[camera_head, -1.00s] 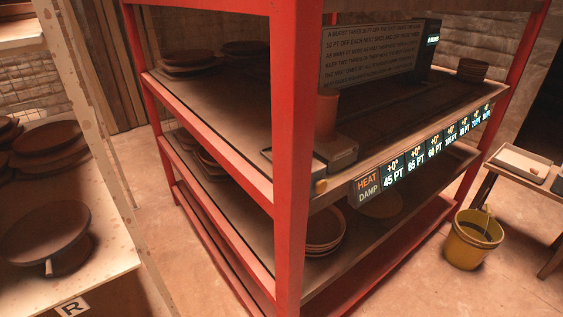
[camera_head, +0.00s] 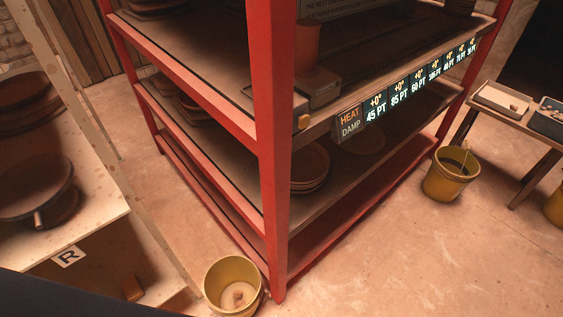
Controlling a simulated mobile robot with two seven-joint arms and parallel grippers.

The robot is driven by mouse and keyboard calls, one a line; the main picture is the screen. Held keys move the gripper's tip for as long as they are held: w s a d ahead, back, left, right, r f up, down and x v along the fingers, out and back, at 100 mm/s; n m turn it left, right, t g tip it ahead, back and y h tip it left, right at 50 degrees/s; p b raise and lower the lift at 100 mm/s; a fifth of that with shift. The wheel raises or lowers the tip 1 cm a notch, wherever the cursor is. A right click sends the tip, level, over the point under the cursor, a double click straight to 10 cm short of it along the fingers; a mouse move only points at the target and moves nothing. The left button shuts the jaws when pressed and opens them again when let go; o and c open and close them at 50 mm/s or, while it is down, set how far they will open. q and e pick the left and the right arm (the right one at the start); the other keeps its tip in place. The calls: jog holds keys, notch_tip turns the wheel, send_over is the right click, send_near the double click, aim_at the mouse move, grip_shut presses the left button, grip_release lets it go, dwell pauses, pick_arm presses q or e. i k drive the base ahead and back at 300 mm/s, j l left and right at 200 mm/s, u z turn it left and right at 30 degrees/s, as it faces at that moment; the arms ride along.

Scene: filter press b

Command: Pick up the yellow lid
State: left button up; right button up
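I cannot make out a clear yellow lid in the head view. A dim, flat tan disc (camera_head: 360,150) lies on the rack's middle shelf, behind the lit signs; I cannot tell whether it is the lid. A yellow bucket (camera_head: 212,292) stands on the floor at the bottom, open on top, with a small pale thing inside. Another yellow bucket (camera_head: 436,182) stands on the floor at the right, with a thin handle or stick rising from it. Neither of my grippers shows.
A red metal rack (camera_head: 272,150) fills the middle, with stacked brown plates (camera_head: 309,168) on a shelf. A table with pans (camera_head: 100,212) stands at the left, a small table with trays (camera_head: 503,98) at the right.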

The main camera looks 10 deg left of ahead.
aim_at(371, 140)
jog(key=k+j+u, duration=0.1)
jog(key=k+u, duration=0.25)
jog(key=k+j+u, duration=0.3)
jog(key=k, duration=0.2)
jog(key=i+l+u, duration=0.15)
jog(key=l, duration=0.65)
jog(key=i+l+u, duration=0.1)
jog(key=l, duration=0.7)
jog(key=i+l+u, duration=0.15)
jog(key=l, duration=0.65)
jog(key=i+l+u, duration=0.1)
jog(key=l, duration=0.7)
